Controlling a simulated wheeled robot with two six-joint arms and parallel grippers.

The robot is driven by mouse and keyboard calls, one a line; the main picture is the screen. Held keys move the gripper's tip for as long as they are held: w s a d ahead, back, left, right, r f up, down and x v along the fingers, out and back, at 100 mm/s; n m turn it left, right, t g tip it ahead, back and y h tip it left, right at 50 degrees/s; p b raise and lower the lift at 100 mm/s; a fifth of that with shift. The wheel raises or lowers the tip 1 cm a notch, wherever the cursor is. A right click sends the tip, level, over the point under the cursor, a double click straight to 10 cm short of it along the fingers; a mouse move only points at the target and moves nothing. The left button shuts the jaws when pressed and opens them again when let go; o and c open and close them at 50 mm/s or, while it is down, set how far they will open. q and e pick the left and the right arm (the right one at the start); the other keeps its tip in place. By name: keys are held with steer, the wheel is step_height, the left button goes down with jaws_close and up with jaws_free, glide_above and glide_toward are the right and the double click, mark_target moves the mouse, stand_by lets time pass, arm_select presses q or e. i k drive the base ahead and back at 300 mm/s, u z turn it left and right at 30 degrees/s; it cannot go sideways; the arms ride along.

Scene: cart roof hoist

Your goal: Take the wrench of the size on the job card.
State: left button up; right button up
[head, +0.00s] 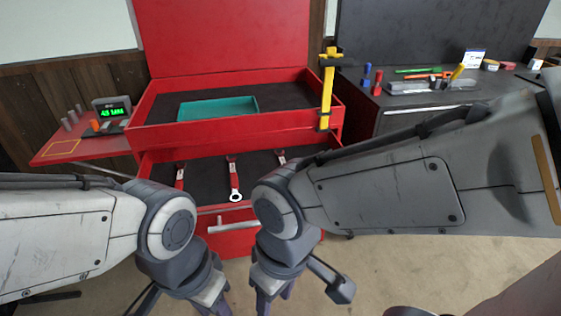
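Three red-handled wrenches lie apart on the dark liner of the open red drawer (207,176). The left wrench (180,175) and middle wrench (234,181) lie lengthwise; the middle one's bright ring end faces me. The right wrench (281,158) is partly hidden by my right arm. Their sizes are unreadable. A small white card (475,58) stands on the dark bench; I cannot read it or tell if it is the job card. My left gripper (216,306) and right gripper (272,303) hang low before the drawer, cut off by the bottom edge.
Above the drawer, the red chest's top tray (160,134) holds a teal tray (218,108). A yellow tool (327,92) stands at its right corner. A left side shelf (60,148) carries a green-lit display (112,112). The dark bench (400,100) at right holds several small tools.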

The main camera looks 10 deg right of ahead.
mark_target(234, 187)
steer(key=i, duration=1.25)
